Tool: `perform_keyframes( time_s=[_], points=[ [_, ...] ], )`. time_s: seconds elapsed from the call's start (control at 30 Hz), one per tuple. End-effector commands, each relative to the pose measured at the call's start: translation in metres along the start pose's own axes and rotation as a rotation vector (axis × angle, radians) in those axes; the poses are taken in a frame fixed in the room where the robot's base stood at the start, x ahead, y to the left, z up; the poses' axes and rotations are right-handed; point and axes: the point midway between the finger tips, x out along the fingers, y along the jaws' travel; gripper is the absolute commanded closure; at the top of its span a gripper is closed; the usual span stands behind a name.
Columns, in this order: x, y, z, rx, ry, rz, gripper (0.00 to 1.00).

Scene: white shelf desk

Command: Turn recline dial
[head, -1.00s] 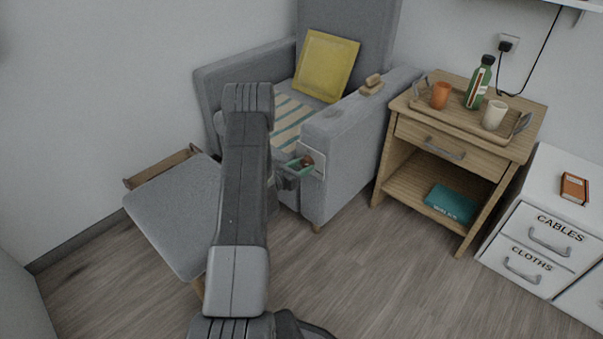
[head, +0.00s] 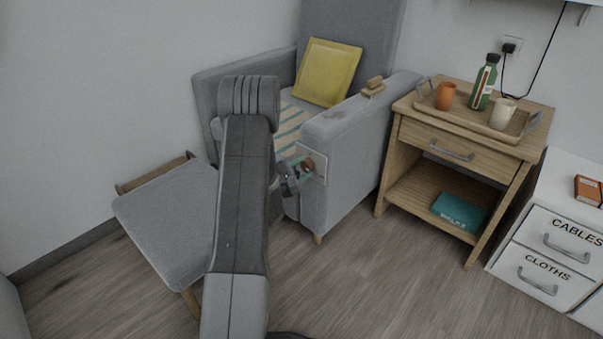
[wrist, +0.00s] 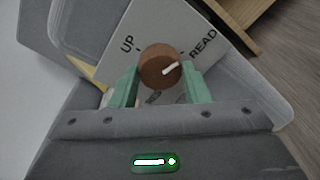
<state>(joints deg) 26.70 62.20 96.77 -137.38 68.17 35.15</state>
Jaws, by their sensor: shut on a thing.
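The recline dial is a round brown knob (wrist: 160,68) with a white pointer line, on a pale plate (wrist: 205,45) marked "UP" and "READ"; a third label is mostly hidden. In the wrist view the pointer aims right and slightly up, toward "READ". The plate sits on the front of the grey armchair's arm (head: 345,170), where the dial (head: 308,165) also shows. My gripper (wrist: 160,85) has its green fingers on both sides of the knob, shut on it. In the head view my arm hides part of the chair.
A yellow cushion (head: 327,72) lies on the armchair. A grey footrest (head: 165,215) is at the left. A wooden side table (head: 400,150) with a tray, bottle and cups stands at the right, beside white drawers (head: 540,255). The floor in front is clear.

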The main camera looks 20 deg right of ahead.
Motion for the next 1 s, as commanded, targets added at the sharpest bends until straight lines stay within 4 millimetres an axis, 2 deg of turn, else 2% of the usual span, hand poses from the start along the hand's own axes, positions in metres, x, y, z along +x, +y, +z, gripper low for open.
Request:
perform_keyframes(
  time_s=[0.43,1.0],
  points=[
    [-0.0004,-0.0015,0.0002,0.223,0.014,0.017,0.81],
    [-0.0004,-0.0016,0.0,0.255,0.016,0.02,0.81]
  ],
)
